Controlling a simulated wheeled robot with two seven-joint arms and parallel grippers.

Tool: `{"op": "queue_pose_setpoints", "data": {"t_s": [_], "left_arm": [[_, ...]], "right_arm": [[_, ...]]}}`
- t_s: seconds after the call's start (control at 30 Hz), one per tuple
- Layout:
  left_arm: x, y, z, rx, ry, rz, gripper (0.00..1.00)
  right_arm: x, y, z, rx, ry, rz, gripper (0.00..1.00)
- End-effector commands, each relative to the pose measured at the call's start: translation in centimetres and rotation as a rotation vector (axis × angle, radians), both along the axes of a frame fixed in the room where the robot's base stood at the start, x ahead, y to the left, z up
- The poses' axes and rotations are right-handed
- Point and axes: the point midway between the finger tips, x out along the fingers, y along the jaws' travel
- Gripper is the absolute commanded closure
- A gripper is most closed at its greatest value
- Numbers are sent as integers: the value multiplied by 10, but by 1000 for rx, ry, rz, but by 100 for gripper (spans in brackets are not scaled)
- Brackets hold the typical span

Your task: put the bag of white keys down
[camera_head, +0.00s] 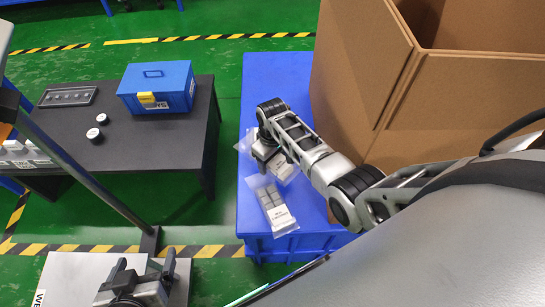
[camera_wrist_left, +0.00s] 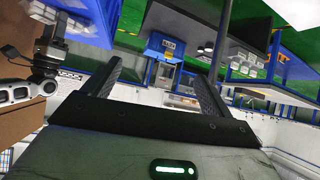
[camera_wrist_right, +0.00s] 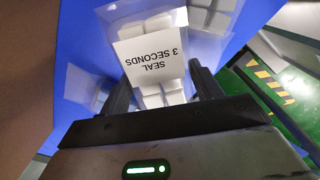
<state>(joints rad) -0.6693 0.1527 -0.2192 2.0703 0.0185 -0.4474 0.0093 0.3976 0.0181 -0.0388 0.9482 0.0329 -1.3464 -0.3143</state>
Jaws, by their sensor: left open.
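A clear bag of white keys (camera_wrist_right: 160,95) with a white label reading "SEAL 3 SECONDS" shows in the right wrist view over the blue surface (camera_wrist_right: 75,70). My right gripper (camera_wrist_right: 160,75) has its fingers apart, one on each side of the bag, with small gaps to the keys. In the head view that gripper (camera_head: 262,150) is low over the blue crate-like stand (camera_head: 275,80) and partly hides the bag (camera_head: 284,170). I cannot tell whether the bag rests fully on the surface. My left gripper (camera_head: 140,280) is open and empty over a light grey table; its fingers show in the left wrist view (camera_wrist_left: 152,75).
Another clear bag with grey keys (camera_head: 273,208) lies in front on the blue stand. A large open cardboard box (camera_head: 365,75) stands close on the right. A dark table (camera_head: 150,140) on the left holds a blue case (camera_head: 157,85) and two small round pieces.

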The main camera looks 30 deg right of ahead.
Motion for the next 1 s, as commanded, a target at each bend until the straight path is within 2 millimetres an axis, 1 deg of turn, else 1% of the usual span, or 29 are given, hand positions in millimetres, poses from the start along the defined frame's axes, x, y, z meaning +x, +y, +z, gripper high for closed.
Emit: {"op": "queue_pose_setpoints", "data": {"t_s": [0.03, 0.07, 0.33, 0.47, 0.57, 0.8, 0.9, 1.0], "left_arm": [[0, 0, 1, 0, -1, 0, 15], [1, 0, 1, 0, -1, 0, 15], [2, 0, 2, 0, -4, 0, 15], [2, 0, 7, 1, -3, 0, 15], [1, 0, 11, 6, -1, -1, 15], [1, 3, 17, 10, 5, 8, 15], [1, 3, 16, 10, 8, 12, 15], [1, 4, 17, 11, 8, 14, 15]], "right_arm": [[0, 0, 1, -1, -1, 0, 23], [0, 0, 1, -1, -1, 0, 15], [0, 0, 1, -1, -1, 0, 15], [1, 0, 11, 0, -2, 0, 15], [1, 0, 27, -1, -4, 0, 15], [1, 0, 81, -1, -4, 0, 15], [1, 0, 100, -1, -4, 0, 15], [1, 0, 116, 0, -3, 1, 15]]}}
